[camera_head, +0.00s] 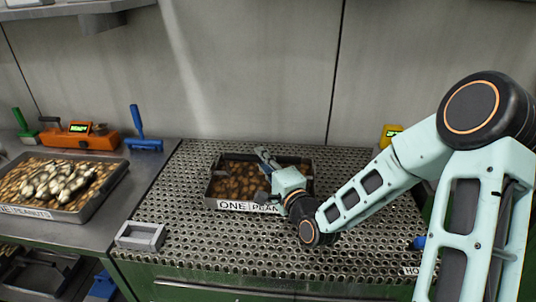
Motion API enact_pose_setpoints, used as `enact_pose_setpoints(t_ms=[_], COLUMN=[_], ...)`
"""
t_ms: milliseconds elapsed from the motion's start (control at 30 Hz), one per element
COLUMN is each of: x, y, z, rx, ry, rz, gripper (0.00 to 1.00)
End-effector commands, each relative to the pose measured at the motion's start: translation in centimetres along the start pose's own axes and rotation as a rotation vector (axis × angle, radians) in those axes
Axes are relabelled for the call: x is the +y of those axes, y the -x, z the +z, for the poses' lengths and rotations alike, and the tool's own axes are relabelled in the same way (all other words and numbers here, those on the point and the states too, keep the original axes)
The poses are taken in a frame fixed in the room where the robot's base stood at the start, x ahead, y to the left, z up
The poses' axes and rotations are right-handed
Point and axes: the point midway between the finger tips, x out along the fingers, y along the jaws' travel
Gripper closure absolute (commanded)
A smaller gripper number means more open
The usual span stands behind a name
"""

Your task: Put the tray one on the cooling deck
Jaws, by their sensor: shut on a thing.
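A dark metal tray (209,190) with a label reading "ONE" and part of "PEANUTS" holds brown nuts. It sits on or just above the perforated metal deck (210,235) in the middle of the head view; I cannot tell whether it touches. My gripper (266,158) reaches over the tray from the right and is shut on it, seemingly on a handle. My wrist hides the tray's right part and part of the label. The fingertips are small and partly hidden.
Another tray (98,197) of nuts, with a metal scoop or pale heap on top, stands on the left counter. An orange device (80,136) and a blue tool (143,138) stand behind it. The deck's front middle is clear.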

Motion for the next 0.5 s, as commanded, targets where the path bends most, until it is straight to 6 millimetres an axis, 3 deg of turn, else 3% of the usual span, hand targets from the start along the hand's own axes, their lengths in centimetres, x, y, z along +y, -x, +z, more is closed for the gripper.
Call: enact_pose_setpoints(t_ms=[167, 500], x=[1.7, 1.8], y=[-0.1, 0.0], z=[-0.2, -0.2], rx=[0.003, 0.003], ry=[0.002, 0.003], rz=[-0.007, -0.009], gripper=[1.00, 1.00])
